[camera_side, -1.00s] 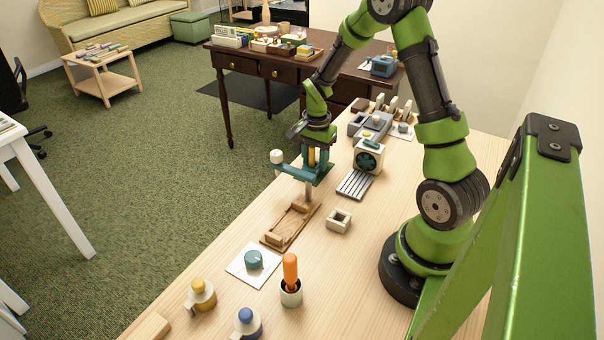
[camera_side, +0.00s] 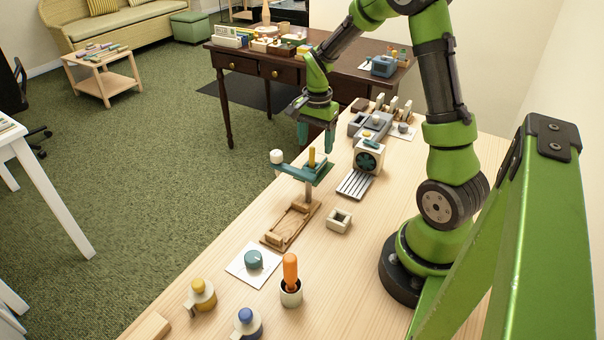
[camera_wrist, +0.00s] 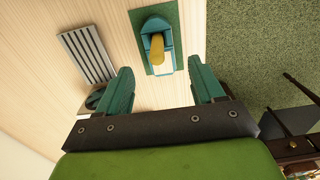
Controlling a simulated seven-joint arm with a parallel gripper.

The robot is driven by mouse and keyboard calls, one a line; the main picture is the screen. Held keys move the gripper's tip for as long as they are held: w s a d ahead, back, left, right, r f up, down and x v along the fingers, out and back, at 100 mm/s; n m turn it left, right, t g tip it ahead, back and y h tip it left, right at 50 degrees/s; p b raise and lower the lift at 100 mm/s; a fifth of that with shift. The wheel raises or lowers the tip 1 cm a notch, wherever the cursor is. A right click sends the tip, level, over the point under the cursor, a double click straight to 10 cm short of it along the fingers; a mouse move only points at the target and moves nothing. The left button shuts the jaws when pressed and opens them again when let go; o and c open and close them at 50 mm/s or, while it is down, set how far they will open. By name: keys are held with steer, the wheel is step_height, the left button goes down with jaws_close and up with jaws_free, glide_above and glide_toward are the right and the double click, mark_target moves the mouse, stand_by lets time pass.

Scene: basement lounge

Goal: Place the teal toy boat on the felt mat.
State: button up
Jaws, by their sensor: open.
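The teal toy boat (camera_wrist: 151,27), with a yellow funnel and a pale cabin, rests on the green felt mat (camera_wrist: 167,9) in the wrist view. In the side view the boat's yellow funnel (camera_side: 312,157) stands up behind a teal arm with a white knob, which partly hides the boat and mat. My gripper (camera_side: 317,143) hangs above the boat, apart from it, pointing down. In the wrist view my gripper (camera_wrist: 163,84) has its two teal fingers spread wide, with nothing between them.
A wooden tray-like base (camera_side: 290,226) stands in front of the mat. A fan box (camera_side: 368,157) and slatted plate (camera_side: 356,185) are to the right, a hollow block (camera_side: 339,220) nearer. A dial (camera_side: 253,260) and an orange-handled cup (camera_side: 290,292) stand further forward.

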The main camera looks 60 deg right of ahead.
mark_target(315, 162)
steer(key=s+a+r+n+t, duration=0.35)
steer(key=a+r+n, duration=0.25)
steer(key=a+r, duration=0.65)
steer(key=s+a+r+n+t+y, duration=0.2)
steer(key=s+a+r+n+t, duration=0.1)
steer(key=s+a+n, duration=0.4)
steer(key=shift+a+r+n+t, duration=0.35)
steer(key=shift+a+r+n, duration=0.15)
steer(key=shift+a+r, duration=0.3)
